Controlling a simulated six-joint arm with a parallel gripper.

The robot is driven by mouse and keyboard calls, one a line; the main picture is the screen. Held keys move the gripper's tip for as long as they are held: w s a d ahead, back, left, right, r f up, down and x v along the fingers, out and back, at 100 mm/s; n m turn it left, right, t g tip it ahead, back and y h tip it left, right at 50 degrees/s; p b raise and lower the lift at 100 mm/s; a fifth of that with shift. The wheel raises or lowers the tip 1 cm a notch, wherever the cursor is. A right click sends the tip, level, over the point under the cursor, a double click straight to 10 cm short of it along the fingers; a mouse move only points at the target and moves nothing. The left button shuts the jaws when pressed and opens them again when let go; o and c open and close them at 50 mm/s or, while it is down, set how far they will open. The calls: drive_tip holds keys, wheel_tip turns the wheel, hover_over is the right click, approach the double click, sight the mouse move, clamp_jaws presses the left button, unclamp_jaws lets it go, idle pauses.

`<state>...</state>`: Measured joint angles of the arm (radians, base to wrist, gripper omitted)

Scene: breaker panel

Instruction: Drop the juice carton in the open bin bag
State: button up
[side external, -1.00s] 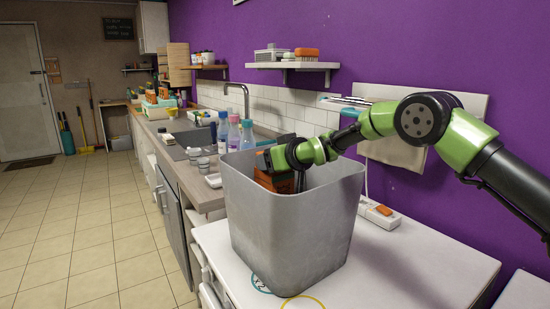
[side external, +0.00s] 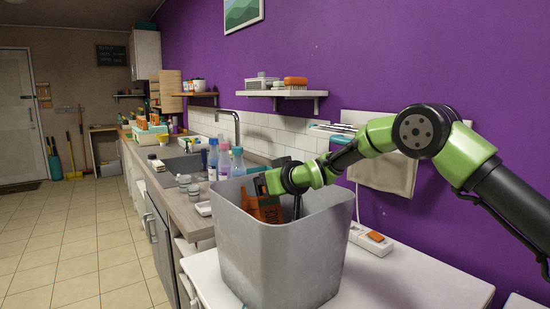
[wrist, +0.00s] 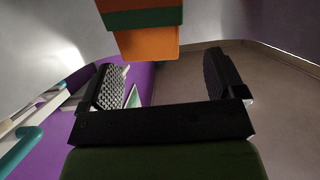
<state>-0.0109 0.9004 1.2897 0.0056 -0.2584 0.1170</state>
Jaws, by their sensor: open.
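The juice carton (side external: 266,209), orange with a dark green band, is tilted inside the mouth of a grey bin (side external: 280,255). Its lower part is hidden by the bin's front wall. The wrist view shows the carton (wrist: 145,28) at the top, cut off by the frame edge. It is beyond my finger pads and seems apart from them. My gripper (side external: 279,198) reaches over the bin's right rim, and its fingers point into the bin. In the wrist view my gripper (wrist: 165,75) is open, with an empty gap between the pads. I cannot make out a separate bag lining.
The bin stands on a white cabinet top (side external: 390,270). A power strip (side external: 371,239) lies behind it at right. Bottles (side external: 223,160) and cups stand by the sink at left. A wall shelf (side external: 282,93) hangs above. The floor at left is clear.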

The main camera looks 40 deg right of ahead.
wheel_tip(320, 180, up, 8)
drive_tip(key=s, duration=0.2)
drive_tip(key=shift+s, duration=0.4)
drive_tip(key=s+r+m+g, duration=0.2)
drive_tip(key=s+r, duration=0.3)
drive_tip(key=s, duration=0.5)
drive_tip(key=s+a+f+m+g+y, duration=0.1)
drive_tip(key=s+f+g, duration=0.1)
drive_tip(key=s, duration=1.2)
drive_tip(key=s+a+f+m+g, duration=0.1)
drive_tip(key=s+f+g, duration=0.1)
drive_tip(key=s, duration=1.2)
drive_tip(key=shift+f+y, duration=0.4)
drive_tip(key=shift+f, duration=0.05)
